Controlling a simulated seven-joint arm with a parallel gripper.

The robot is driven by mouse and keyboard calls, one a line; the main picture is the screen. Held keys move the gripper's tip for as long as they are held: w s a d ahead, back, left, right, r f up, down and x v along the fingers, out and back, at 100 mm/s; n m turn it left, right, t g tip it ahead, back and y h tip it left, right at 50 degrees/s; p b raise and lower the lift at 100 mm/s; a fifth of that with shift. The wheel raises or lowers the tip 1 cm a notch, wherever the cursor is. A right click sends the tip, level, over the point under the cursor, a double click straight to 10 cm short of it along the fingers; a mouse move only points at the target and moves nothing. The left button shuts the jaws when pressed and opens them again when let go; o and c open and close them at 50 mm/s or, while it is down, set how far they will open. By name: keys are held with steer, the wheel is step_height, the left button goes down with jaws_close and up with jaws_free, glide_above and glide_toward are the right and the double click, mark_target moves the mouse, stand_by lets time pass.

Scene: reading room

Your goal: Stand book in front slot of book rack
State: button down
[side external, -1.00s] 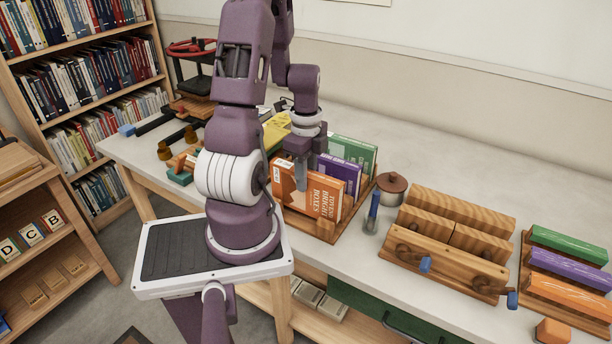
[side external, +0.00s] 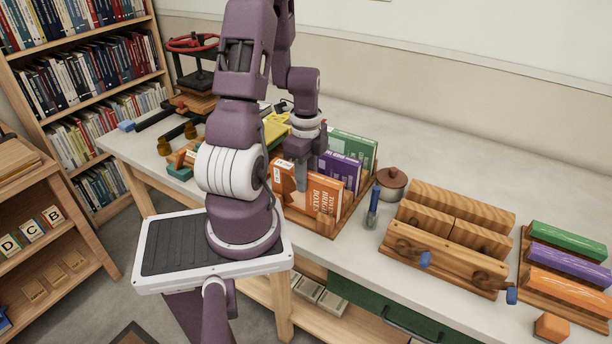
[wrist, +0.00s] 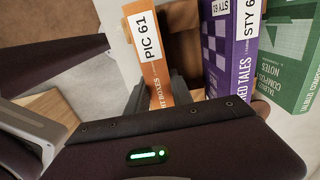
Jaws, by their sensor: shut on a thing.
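The orange book (side external: 323,194) is upright at the front of the wooden book rack (side external: 326,233) in the side view, its cover facing the camera. My gripper (side external: 302,178) comes down from above and is shut on this book. In the wrist view my gripper's fingers (wrist: 158,92) lie on either side of the orange spine (wrist: 150,52), which has a "PIC 61" label. The book's lower edge is at the rack's base; I cannot tell whether it rests fully there. A purple book (side external: 346,168) and a green book (side external: 362,147) stand behind it in the rack.
A lidded brown pot (side external: 391,180) and a blue-topped bottle (side external: 372,208) stand just right of the rack. A wooden press (side external: 450,235) and a holder with coloured bars (side external: 570,262) are farther right. Other tools crowd the table's left. The back of the table is clear.

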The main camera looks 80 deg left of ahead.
steer(key=shift+f, duration=0.2)
stand_by(0.6)
steer(key=c, duration=1)
jaws_free()
steer(key=shift+c, duration=0.2)
steer(key=shift+r, duration=4.5)
steer(key=w+d+r+n+t+y, duration=0.1)
steer(key=w+d+r+n, duration=0.25)
steer(key=d+r, duration=0.4)
steer(key=s+d+r+n+t, duration=0.2)
steer(key=d+r, duration=0.1)
steer(key=d, duration=0.5)
steer(key=s+d+r+n+t+h, duration=0.1)
steer(key=s+d+r+n+t, duration=0.1)
steer(key=d, duration=0.6)
step_height(320, 180, up, 2)
steer(key=shift+s+r+n+t, duration=0.1)
steer(key=shift+s+n+t, duration=0.15)
steer(key=shift+n, duration=0.5)
